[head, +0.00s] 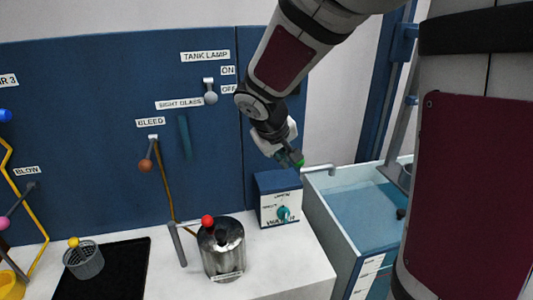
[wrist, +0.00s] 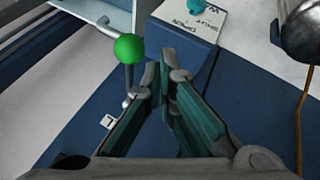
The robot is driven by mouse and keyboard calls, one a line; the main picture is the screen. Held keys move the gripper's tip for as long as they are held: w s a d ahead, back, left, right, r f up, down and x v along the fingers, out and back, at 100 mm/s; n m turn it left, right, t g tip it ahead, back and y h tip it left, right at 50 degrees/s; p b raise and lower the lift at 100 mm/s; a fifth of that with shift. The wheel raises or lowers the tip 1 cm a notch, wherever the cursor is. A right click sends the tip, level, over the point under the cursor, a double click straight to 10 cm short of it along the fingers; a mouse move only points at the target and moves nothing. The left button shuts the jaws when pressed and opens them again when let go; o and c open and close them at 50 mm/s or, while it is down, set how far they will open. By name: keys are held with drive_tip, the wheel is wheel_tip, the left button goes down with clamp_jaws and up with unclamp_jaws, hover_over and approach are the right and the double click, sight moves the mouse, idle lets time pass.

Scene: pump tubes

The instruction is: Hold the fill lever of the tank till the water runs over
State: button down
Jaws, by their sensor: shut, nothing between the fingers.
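The fill lever with its green ball (wrist: 129,48) stands just left of my fingertips in the wrist view. Its ball also shows as a green spot in the head view (head: 299,162), by the tip of my gripper (head: 290,156). The lever's stem runs down to a mount on the blue panel. My gripper (wrist: 160,78) is shut and empty, its fingers apart from the ball in the wrist view. The tank (head: 315,205) stands at the right in the head view, with blue water inside below its rim. My arm hides part of the panel around the lever.
A blue box with a white face and teal knob (head: 283,213) stands left of the tank. A metal canister (head: 222,250) with a red ball is on the white counter. A thin spout (head: 320,168) reaches over the tank rim. Other levers line the panel at left.

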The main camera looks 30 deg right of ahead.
drive_tip(key=s+a+r, duration=0.3)
drive_tip(key=s+r, duration=0.1)
drive_tip(key=s, duration=0.1)
drive_tip(key=shift+a+r, duration=0.35)
drive_tip(key=shift+r, duration=0.05)
drive_tip(key=shift+s, duration=0.1)
drive_tip(key=s+a+r+y, duration=0.1)
drive_tip(key=s+a+y, duration=0.1)
drive_tip(key=s, duration=0.6)
drive_tip(key=s+a+r+y, duration=0.1)
drive_tip(key=s+a+y, duration=0.2)
drive_tip(key=s, duration=0.6)
drive_tip(key=shift+s+a+r+m+t, duration=0.25)
drive_tip(key=shift+a+r+m+t, duration=0.15)
drive_tip(key=shift+a, duration=0.5)
drive_tip(key=shift+d, duration=0.15)
